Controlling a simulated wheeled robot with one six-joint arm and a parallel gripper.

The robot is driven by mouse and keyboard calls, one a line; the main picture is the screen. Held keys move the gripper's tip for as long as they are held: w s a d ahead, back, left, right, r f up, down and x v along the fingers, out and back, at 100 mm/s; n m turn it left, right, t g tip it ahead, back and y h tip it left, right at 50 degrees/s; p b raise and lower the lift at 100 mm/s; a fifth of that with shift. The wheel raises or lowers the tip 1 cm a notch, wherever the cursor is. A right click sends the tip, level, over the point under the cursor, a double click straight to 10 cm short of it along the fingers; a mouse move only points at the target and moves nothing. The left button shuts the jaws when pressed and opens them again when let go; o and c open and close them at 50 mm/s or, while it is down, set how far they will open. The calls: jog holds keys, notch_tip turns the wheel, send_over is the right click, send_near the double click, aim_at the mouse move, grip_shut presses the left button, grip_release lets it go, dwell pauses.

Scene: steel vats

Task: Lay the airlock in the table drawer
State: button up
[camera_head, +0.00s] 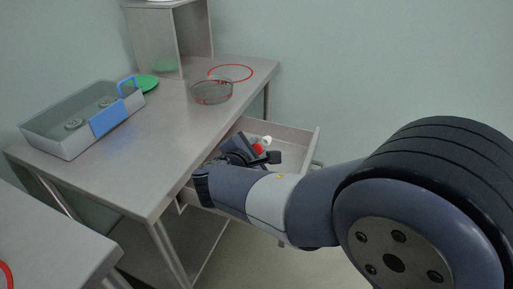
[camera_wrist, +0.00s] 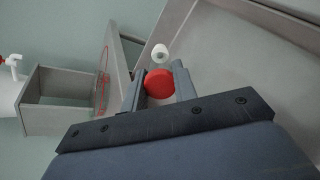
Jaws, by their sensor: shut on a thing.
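The table drawer (camera_head: 292,135) is pulled out from the steel table; its pale interior and wall also fill the right of the wrist view (camera_wrist: 222,62). My gripper (camera_head: 262,157) is over the drawer opening. Its fingers (camera_wrist: 160,86) are shut on a red round piece (camera_wrist: 159,84), which I take to be the airlock; it also shows as a red spot in the head view (camera_head: 258,148). A small white round piece (camera_wrist: 160,53) is just beyond the red one; I cannot tell whether it is part of the airlock. The held thing's lower part is hidden.
On the table (camera_head: 165,140) stand a clear box with blue clips (camera_head: 75,125), a glass dish (camera_head: 211,93), a green plate (camera_head: 146,83), a red ring (camera_head: 231,72) and a steel shelf box (camera_head: 168,45). Another table (camera_head: 50,235) is at lower left.

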jog(key=shift+f+b, duration=2.75)
jog(key=shift+f, duration=0.65)
jog(key=o, duration=1)
jog(key=shift+r, duration=0.1)
notch_tip(320, 180, up, 10)
jog(key=p, duration=0.4)
